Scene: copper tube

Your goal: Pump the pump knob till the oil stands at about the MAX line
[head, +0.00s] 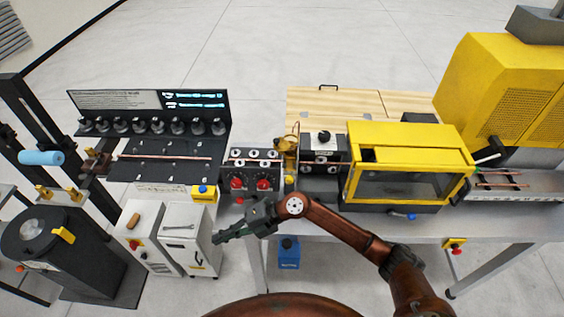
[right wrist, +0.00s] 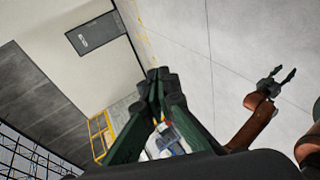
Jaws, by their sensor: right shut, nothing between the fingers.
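My right gripper (head: 218,239) is shut and empty, over the front of the white cabinet (head: 187,247) left of the table. Its closed fingers (right wrist: 158,78) fill the middle of the right wrist view. I cannot surely identify the pump knob. A small yellow box with a blue knob (head: 203,190) sits by the black panel, behind my right gripper. A blue container (head: 288,252) stands under the table. No oil level or MAX line can be read. My left gripper (right wrist: 283,80) shows in the right wrist view, with its fingers apart and empty.
The grey table (head: 500,228) carries a control box with red knobs (head: 250,184) and a yellow-framed machine (head: 404,186). A black round machine (head: 62,255) stands at the left.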

